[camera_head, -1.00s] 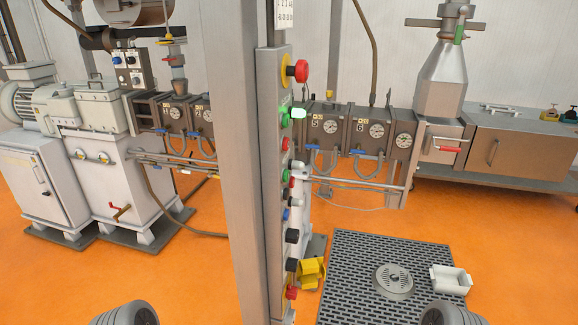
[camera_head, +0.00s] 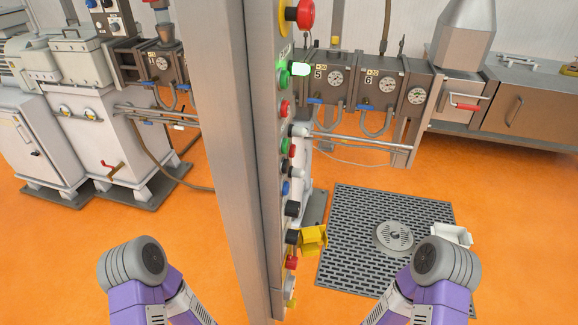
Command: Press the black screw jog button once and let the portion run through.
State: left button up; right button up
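The control panel (camera_head: 276,120) is seen almost edge-on on a grey post, its controls sticking out to the right. Two black buttons show low on it, an upper one (camera_head: 292,209) and a lower one (camera_head: 292,237). A smaller dark control (camera_head: 286,167) sits higher. The labels are not readable, so I cannot tell which one is the screw jog button. My purple and grey arm links show at the bottom left and right, well apart from the panel. Neither of my grippers is in view.
A red emergency stop (camera_head: 305,14) tops the panel; red, green and blue buttons sit between. The wide grey post (camera_head: 222,160) hides part of the extruder. Behind are a floor grating (camera_head: 345,235), a yellow part (camera_head: 313,239) and a white tray (camera_head: 450,234). Orange floor is open around.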

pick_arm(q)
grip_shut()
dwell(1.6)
